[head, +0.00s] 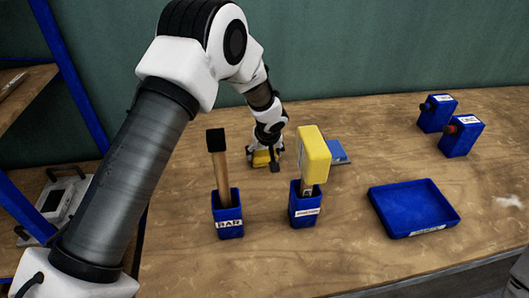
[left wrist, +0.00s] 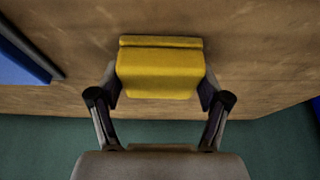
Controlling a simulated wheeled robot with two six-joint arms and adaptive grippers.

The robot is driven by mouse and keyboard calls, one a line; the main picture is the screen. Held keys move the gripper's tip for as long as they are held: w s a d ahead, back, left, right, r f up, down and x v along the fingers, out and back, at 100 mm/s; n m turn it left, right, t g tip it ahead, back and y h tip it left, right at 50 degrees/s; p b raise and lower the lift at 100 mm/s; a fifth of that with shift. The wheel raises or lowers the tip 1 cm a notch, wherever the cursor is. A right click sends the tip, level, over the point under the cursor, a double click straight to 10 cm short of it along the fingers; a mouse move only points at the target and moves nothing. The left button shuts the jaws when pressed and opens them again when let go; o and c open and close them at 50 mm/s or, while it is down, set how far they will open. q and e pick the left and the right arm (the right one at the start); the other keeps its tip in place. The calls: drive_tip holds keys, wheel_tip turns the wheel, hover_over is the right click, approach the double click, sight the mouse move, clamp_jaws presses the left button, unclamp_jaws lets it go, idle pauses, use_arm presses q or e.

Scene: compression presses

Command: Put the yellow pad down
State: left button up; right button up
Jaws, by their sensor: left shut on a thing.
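The yellow pad (head: 262,158) is at the back of the wooden table, low at the tabletop in the head view. It also fills the middle of the left wrist view (left wrist: 158,72). My left gripper (head: 266,158) is shut on it, with one finger on each side in the left wrist view (left wrist: 159,88). In the head view my wrist hides part of the pad. I cannot tell whether its underside touches the table. My right gripper is not in view.
A blue flat piece (head: 338,152) lies right of the pad. In front stand a blue holder (head: 228,216) with a black-topped wooden bar and another (head: 305,208) with a yellow-headed tool. A blue tray (head: 412,208) and two blue boxes (head: 437,113), (head: 461,136) are at right.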

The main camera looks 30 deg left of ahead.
use_arm(q)
drive_tip(key=shift+s+a, duration=0.1)
drive_tip(key=shift+f, duration=0.1)
drive_tip(key=o, duration=1.5)
drive_tip(key=shift+r, duration=0.4)
drive_tip(key=v, duration=1.1)
drive_tip(key=shift+s+r, duration=0.1)
drive_tip(key=shift+r, duration=0.2)
drive_tip(key=shift+r, duration=0.1)
